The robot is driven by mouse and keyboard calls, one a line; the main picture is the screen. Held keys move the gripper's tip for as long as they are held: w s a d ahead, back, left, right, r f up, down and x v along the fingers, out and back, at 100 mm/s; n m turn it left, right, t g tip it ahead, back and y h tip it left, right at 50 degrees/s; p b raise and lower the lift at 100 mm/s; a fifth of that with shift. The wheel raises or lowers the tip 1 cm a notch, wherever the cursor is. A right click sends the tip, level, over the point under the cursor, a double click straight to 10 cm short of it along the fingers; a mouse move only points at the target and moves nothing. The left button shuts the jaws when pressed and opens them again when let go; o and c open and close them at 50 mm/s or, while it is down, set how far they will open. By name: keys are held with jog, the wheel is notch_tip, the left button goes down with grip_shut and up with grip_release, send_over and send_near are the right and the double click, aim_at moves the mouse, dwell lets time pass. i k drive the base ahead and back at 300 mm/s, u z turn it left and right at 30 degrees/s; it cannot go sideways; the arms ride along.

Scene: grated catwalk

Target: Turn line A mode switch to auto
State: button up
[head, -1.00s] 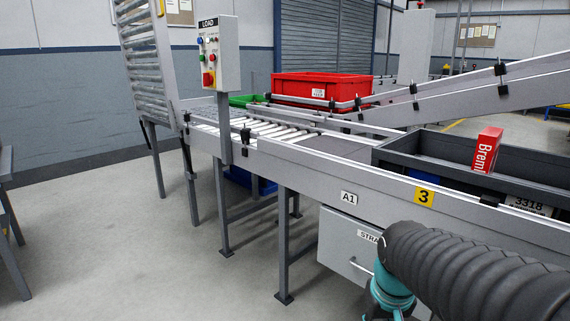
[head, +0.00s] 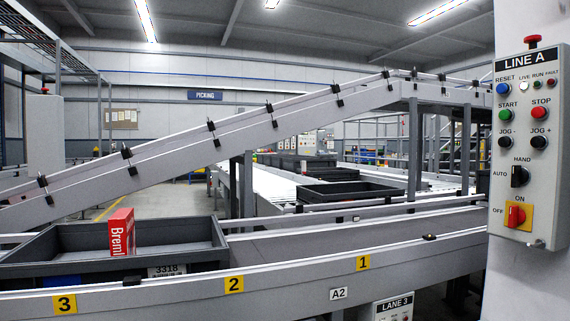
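The LINE A control panel (head: 529,150) is a light grey box at the right edge of the head view. Its mode switch (head: 519,176) is a black rotary knob with AUTO marked to its left and HAND above it. The knob's handle looks close to upright, toward HAND, but it is too small to be sure. Below it is a red rotary switch (head: 516,215) on a yellow plate, marked ON above and OFF to the left. My gripper is not in view.
A conveyor rail (head: 200,291) with yellow number plates crosses the front. A dark tray (head: 60,243) holding a red box (head: 121,232) stands at left. An inclined conveyor (head: 240,130) rises to the right. A LANE 3 panel (head: 393,307) sits low, near the panel's left.

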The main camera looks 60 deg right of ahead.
aim_at(519, 176)
jog(key=z, duration=5.15)
jog(key=i, duration=0.6)
jog(key=u, duration=1.55)
